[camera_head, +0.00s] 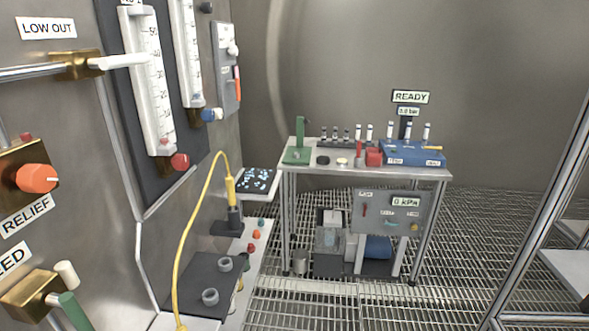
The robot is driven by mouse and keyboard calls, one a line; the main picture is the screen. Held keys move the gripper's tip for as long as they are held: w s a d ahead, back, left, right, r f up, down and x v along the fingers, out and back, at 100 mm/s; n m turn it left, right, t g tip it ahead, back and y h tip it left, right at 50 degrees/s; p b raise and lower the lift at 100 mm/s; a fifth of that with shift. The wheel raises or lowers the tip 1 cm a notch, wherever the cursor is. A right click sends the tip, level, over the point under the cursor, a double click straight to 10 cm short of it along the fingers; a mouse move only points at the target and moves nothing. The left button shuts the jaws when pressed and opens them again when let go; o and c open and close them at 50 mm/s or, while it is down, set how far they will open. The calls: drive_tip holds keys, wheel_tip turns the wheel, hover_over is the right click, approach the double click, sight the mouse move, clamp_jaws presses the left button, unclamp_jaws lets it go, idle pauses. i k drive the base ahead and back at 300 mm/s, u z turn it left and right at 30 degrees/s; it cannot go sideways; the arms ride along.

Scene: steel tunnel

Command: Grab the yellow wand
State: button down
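The yellow wand (230,188) stands upright in a dark holder (234,218) at the left of centre, beside the steel wall panel. A yellow cable loops up from its top and runs down to the lower left. The wand's lower end is hidden inside the holder. My gripper is not in view.
A panel with gauges, knobs and valve handles (37,178) fills the left side. A shelf with a dark plate (205,282) and rings juts out below the wand. A steel table (365,172) with lab equipment stands behind. Open grating floor (470,245) lies to the right.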

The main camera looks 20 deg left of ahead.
sight(229, 182)
drive_tip(key=u, duration=0.55)
drive_tip(key=i, duration=1.05)
drive_tip(key=z, duration=0.15)
